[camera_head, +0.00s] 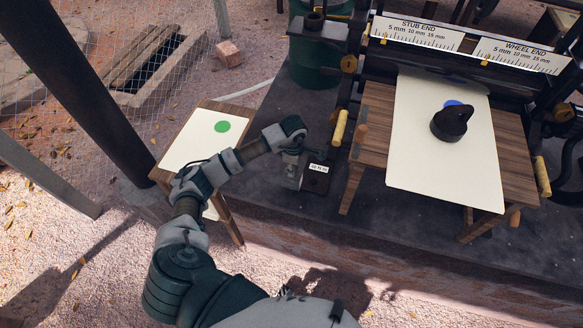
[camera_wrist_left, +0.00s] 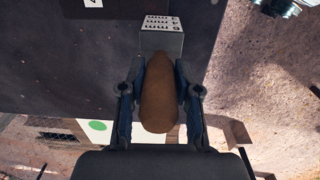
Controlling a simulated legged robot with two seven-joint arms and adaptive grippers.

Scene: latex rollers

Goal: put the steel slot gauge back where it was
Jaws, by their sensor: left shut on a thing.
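The steel slot gauge is a grey block (camera_wrist_left: 162,40) with mm markings and a brown rounded handle (camera_wrist_left: 159,95). My left gripper (camera_wrist_left: 160,108) is shut on the handle, one finger on each side. In the head view my left gripper (camera_head: 291,155) is over the dark bench top, just left of a small dark block with a white label (camera_head: 318,168). That block also shows at the top left of the left wrist view (camera_wrist_left: 85,4). The gauge is small and partly hidden by the gripper in the head view. I cannot tell whether it touches the bench.
A small table (camera_head: 205,140) with a green dot stands at left. A wooden stand (camera_head: 375,130) at right carries a cream sheet (camera_head: 425,165) with a black knobbed object (camera_head: 452,122). The roller machine with its scale (camera_head: 417,33) stands behind. A green drum (camera_head: 315,65) is at the back.

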